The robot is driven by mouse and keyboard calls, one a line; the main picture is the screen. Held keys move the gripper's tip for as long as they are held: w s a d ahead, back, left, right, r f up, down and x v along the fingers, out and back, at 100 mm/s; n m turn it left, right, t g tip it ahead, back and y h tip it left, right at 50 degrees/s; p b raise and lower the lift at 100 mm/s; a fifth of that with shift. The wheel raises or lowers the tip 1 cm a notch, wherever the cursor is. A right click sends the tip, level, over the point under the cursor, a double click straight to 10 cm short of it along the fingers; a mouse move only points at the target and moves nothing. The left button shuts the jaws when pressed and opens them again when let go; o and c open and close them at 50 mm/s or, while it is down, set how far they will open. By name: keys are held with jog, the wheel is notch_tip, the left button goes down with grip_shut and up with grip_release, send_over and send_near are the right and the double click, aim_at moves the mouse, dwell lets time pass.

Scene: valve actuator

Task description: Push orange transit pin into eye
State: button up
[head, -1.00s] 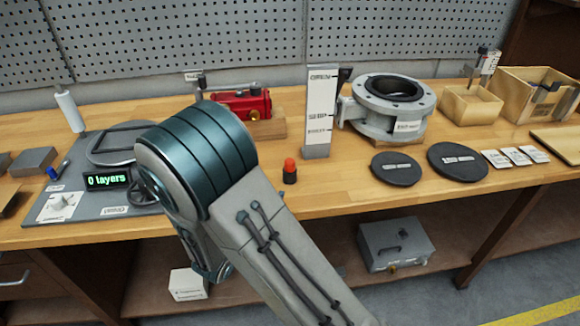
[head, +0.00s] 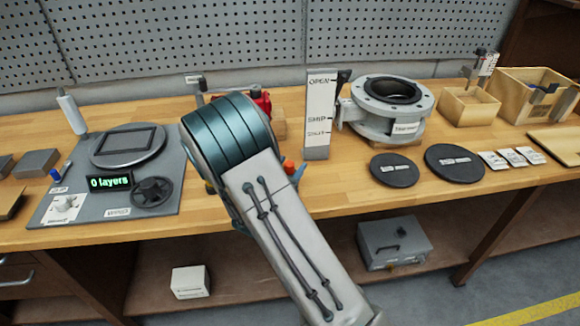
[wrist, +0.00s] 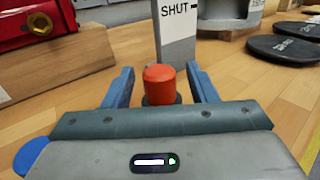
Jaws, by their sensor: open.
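The orange transit pin (wrist: 160,84) stands upright on the bench, its domed orange cap between the blue fingers of my gripper (wrist: 159,69) in the wrist view. The fingers are open, one on each side, with gaps beside the cap. Its lower part is hidden behind the gripper body. In the head view only part of the orange cap (head: 289,166) shows beside my arm, and my gripper is hidden. The grey valve body (head: 388,108) stands behind, with a dark lever (head: 343,76) beside a white post (head: 319,115) marked OPEN, SHIP and SHUT. I cannot make out the eye.
A red actuator (wrist: 35,20) on a wooden block (wrist: 60,72) is close at left. Black discs (head: 394,169) lie to the right. A turntable panel (head: 110,205) is at left, wooden boxes (head: 468,105) at far right. Bare bench lies right of the pin.

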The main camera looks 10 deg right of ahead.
jog(key=c, duration=1)
jog(key=shift+c, duration=0.5)
jog(key=shift+r, duration=0.15)
